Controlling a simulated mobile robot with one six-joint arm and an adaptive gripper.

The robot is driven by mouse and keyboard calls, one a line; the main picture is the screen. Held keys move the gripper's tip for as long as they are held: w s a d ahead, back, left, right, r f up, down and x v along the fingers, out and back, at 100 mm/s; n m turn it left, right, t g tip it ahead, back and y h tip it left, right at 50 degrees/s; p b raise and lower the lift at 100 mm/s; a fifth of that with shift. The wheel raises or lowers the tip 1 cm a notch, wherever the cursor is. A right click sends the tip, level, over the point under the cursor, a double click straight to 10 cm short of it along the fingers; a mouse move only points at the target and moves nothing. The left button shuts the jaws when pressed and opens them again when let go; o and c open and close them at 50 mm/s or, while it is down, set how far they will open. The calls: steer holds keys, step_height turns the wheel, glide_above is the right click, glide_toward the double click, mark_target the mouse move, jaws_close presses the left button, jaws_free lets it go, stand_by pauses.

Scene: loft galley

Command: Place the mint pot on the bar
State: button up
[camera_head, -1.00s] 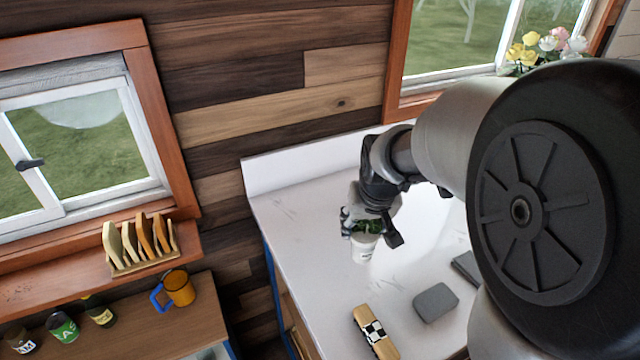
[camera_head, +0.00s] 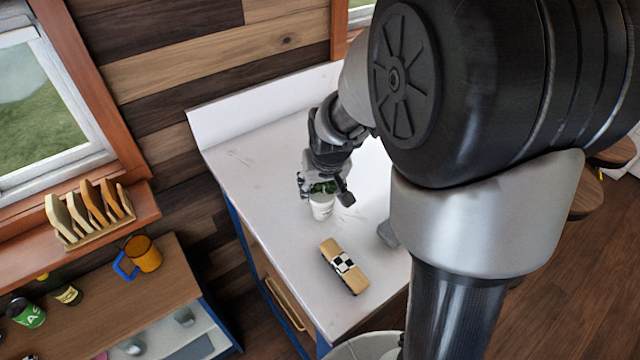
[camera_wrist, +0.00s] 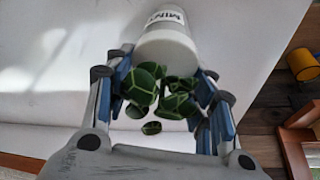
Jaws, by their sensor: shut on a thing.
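A wooden toy car (camera_head: 343,266) with a checkered patch lies on the counter in front of the pot. A grey object (camera_head: 387,234) is partly hidden by my arm. Stools (camera_head: 612,152) stand at right.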

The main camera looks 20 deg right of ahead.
mark_target(325, 207)
steer(key=o, duration=1.2)
steer(key=shift+s+r+p, duration=0.1)
steer(key=shift+r+p, duration=0.25)
steer(key=shift+r, duration=0.1)
steer(key=d+p+v, duration=0.1)
steer(key=p+v, duration=0.2)
steer(key=v, duration=0.8)
steer(key=s+a+r, duration=0.1)
steer(key=s+a, duration=0.2)
steer(key=s, duration=0.3)
steer(key=s+a+r+n, duration=0.1)
steer(key=s+a+r, duration=0.1)
steer(key=s, duration=0.4)
steer(key=s+a+r+n, duration=0.1)
steer(key=s+a, duration=0.3)
steer(key=s, duration=0.3)
steer(key=shift+a+r+y, duration=0.1)
steer(key=shift+r+y, duration=0.3)
